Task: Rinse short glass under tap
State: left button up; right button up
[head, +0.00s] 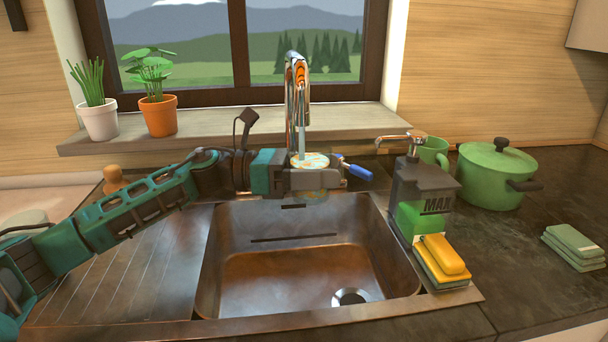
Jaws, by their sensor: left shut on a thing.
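The tap (291,85) is a shiny chrome arch standing behind the sink, in front of the window. A pale stream (301,125) that looks like running water drops from its spout. The short glass (310,160) is under the spout, and the stream reaches its open top. My right gripper is not in view.
A blue-tipped handle (357,172) is just right of the glass. A soap dispenser (424,185) and a yellow sponge (441,255) stand on the sink's right edge. A green mug (432,151), a green pot (491,180) and folded cloths (574,244) are farther right. The basin looks empty.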

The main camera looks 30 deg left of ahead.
pick_arm(q)
jog(key=s+d, duration=0.4)
jog(key=s, duration=0.1)
jog(key=shift+s+d, duration=0.2)
jog(key=shift+d, duration=0.05)
jog(key=shift+s, duration=0.1)
